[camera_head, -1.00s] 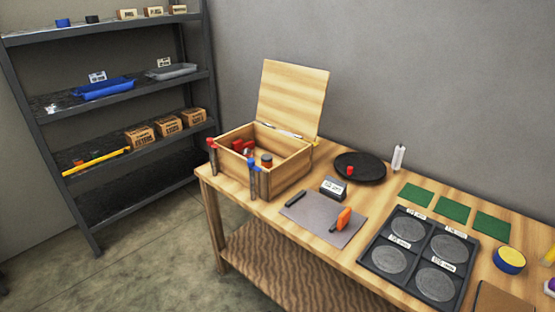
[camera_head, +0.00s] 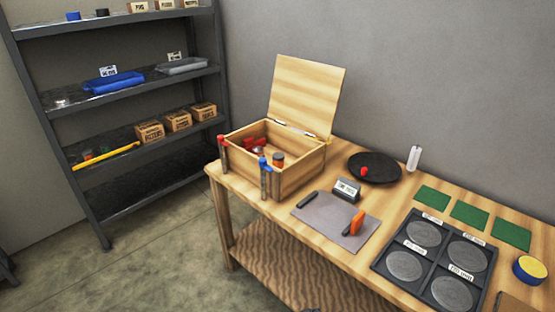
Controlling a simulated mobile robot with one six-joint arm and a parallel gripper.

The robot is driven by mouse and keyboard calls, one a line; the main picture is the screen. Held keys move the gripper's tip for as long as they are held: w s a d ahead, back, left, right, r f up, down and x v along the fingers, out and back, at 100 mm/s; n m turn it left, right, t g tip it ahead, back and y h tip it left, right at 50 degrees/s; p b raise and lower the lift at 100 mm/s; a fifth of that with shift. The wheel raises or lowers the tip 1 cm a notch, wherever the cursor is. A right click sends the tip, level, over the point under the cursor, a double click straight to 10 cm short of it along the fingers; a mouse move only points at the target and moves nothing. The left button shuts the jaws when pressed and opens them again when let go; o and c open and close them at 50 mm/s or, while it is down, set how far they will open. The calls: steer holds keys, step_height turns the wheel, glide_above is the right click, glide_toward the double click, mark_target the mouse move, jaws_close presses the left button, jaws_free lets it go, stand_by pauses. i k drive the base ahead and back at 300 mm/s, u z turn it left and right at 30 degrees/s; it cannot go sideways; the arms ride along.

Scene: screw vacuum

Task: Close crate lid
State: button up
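The wooden crate (camera_head: 300,178) stands on the left end of the workbench. Its lid (camera_head: 308,95) is hinged at the back edge and stands open, nearly upright and leaning back a little. Red items (camera_head: 254,144) and a dark jar with an orange-brown band (camera_head: 278,160) are inside the crate. A red-topped tool (camera_head: 223,155) and a blue-topped tool (camera_head: 264,178) stand at its front side. My gripper is not in view.
The workbench (camera_head: 388,205) also holds a black round tray (camera_head: 385,172), a grey mat (camera_head: 318,222) with an orange-handled tool, green squares and a dark tray (camera_head: 445,237) of round grey pads. A shelf rack (camera_head: 150,206) stands left. The floor (camera_head: 170,270) before it is clear.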

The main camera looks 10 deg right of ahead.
mark_target(305, 95)
steer(key=z, duration=1.45)
steer(key=k, duration=0.15)
steer(key=u, duration=3.05)
steer(key=i, duration=2.8)
steer(key=u, duration=0.05)
